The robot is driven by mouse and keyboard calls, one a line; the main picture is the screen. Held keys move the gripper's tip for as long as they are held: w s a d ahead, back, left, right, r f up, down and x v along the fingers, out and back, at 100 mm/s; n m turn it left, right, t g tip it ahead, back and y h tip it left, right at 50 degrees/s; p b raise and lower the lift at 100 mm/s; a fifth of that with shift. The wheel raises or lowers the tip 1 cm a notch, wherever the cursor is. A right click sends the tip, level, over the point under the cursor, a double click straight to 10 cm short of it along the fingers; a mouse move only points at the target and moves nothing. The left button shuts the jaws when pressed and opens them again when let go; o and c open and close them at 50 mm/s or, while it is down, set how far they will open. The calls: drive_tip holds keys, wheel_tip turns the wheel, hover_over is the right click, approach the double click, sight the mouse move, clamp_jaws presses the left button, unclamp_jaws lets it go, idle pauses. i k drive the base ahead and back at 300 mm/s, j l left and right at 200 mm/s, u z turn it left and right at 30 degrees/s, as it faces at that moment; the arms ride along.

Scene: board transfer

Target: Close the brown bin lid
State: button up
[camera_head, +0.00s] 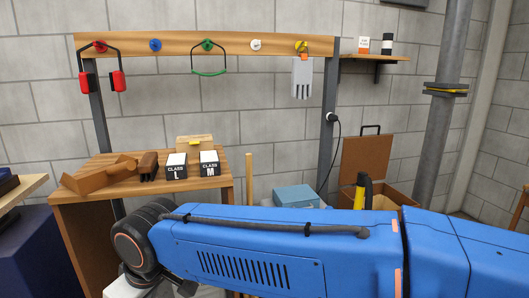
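The brown bin (404,192) stands on the floor near the back wall, right of the middle. Its brown lid (366,158) is up, standing nearly vertical at the rear of the bin, with a dark handle at its top edge. A yellow and black object (360,192) shows at the bin's left front; whether it is inside or in front I cannot tell. My blue arm crosses the lower picture and hides the bin's lower front. My wrist is at the lower left, and my gripper's fingers are out of view.
A blue box (296,196) stands left of the bin. A wooden table (221,184) at left holds the CLASS L and CLASS M boxes (209,164). A hook rail (180,42) with hanging gear spans above. A grey pipe (446,110) rises right of the bin.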

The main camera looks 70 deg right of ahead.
sight(369, 154)
drive_tip(key=z, duration=2.8)
